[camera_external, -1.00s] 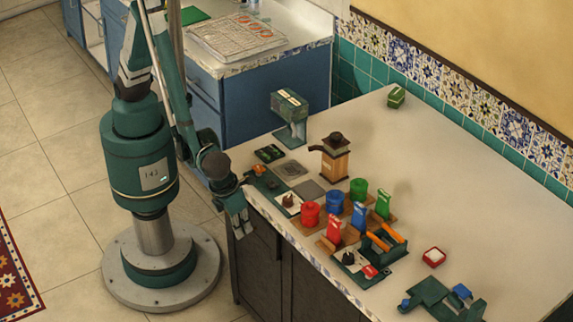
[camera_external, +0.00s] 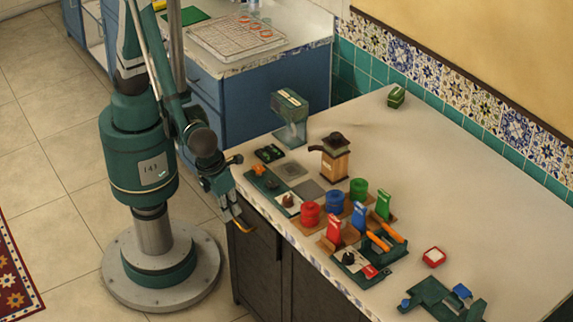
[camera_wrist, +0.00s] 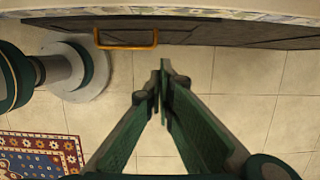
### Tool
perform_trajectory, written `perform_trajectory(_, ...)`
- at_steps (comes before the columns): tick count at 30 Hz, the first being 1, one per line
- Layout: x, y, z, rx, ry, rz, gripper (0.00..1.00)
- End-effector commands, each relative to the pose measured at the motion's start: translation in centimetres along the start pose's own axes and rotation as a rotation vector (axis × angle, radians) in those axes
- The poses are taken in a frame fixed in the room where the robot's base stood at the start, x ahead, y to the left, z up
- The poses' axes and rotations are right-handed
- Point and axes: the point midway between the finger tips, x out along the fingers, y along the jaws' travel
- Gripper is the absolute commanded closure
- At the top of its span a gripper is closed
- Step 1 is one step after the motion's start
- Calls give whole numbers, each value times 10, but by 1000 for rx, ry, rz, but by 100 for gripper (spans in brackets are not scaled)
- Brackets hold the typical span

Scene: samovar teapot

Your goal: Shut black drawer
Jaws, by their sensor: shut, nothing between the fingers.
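The black drawer (camera_wrist: 215,34) shows as a dark front under the counter edge at the top of the wrist view. Its gold handle (camera_wrist: 125,45) is left of centre there. The handle (camera_external: 243,229) also shows at the cabinet's left corner in the external view, just below my gripper (camera_external: 232,209), which hides part of the drawer. The front looks close to flush with the cabinet, but I cannot tell if a small gap remains. My gripper's fingertips (camera_wrist: 161,85) meet, shut and empty, apart from the handle in the wrist view.
The countertop (camera_external: 440,190) above the dark cabinet (camera_external: 265,265) holds a wooden coffee grinder (camera_external: 336,165), coloured canisters (camera_external: 334,202) and other small items. Its edge overhangs near my gripper. Open tiled floor (camera_wrist: 250,110) lies in front of the drawer, with a patterned rug (camera_wrist: 45,152).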

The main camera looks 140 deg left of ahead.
Motion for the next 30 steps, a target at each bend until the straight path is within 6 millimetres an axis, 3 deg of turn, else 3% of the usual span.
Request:
perform_trajectory(14,-1,6,0,0,0,0,100)
perform_trajectory(17,-2,20,0,0,0,0,100)
perform_trajectory(27,-1,105,-1,0,0,0,100)
perform_trajectory(30,0,121,0,0,0,0,100)
